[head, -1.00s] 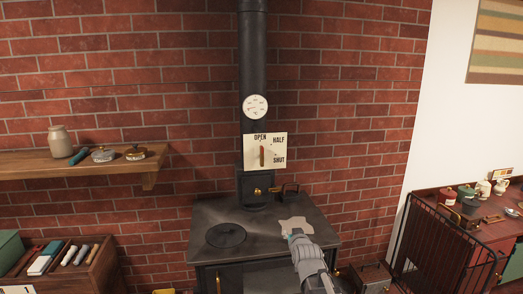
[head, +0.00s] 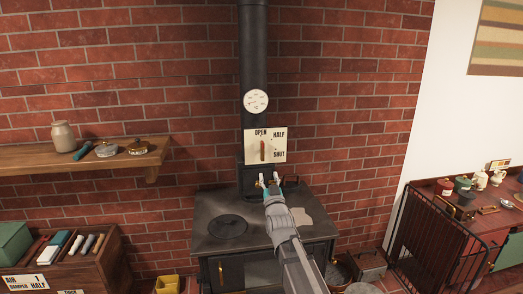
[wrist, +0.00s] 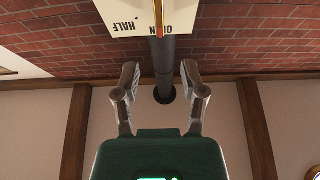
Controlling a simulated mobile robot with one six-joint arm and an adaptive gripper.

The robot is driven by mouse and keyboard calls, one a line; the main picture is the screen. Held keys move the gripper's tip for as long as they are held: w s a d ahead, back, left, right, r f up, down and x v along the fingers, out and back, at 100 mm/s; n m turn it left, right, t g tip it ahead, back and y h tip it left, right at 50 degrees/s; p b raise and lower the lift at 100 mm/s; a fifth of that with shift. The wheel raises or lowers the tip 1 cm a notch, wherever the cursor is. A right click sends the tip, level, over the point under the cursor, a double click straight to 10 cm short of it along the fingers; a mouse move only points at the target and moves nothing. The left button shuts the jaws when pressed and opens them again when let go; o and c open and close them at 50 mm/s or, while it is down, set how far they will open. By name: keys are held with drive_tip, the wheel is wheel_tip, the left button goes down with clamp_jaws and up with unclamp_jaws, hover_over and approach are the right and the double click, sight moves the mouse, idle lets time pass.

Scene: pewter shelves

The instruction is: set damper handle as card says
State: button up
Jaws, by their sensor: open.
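The damper handle (head: 263,151) is a slim reddish-brown lever on a cream plate (head: 280,146) fixed to the black stovepipe. The plate reads OPEN at the top, HALF at the upper right and SHUT at the lower right. The handle stands upright, towards OPEN. A card (head: 27,283) at the lower left seems to read "AIR 1, DAMPER HALF". My gripper (head: 269,179) is just below the plate, open and empty. In the wrist view, my fingers (wrist: 160,72) are spread apart, and the handle (wrist: 158,18) shows beyond them, with the plate (wrist: 125,20) appearing upside down.
The black stove (head: 215,205) lies under my arm, with a round lid (head: 228,227) on top. A gauge (head: 256,101) sits on the pipe above the plate. A black rail guard (head: 428,240) stands at the right.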

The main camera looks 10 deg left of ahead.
sight(263, 152)
drive_tip(key=p+x, duration=0.5)
drive_tip(key=x, duration=0.8)
drive_tip(key=shift+w+a+r, duration=0.1)
drive_tip(key=shift+w, duration=0.3)
clamp_jaws()
drive_tip(key=shift+a, duration=0.35)
drive_tip(key=shift+d, duration=0.3)
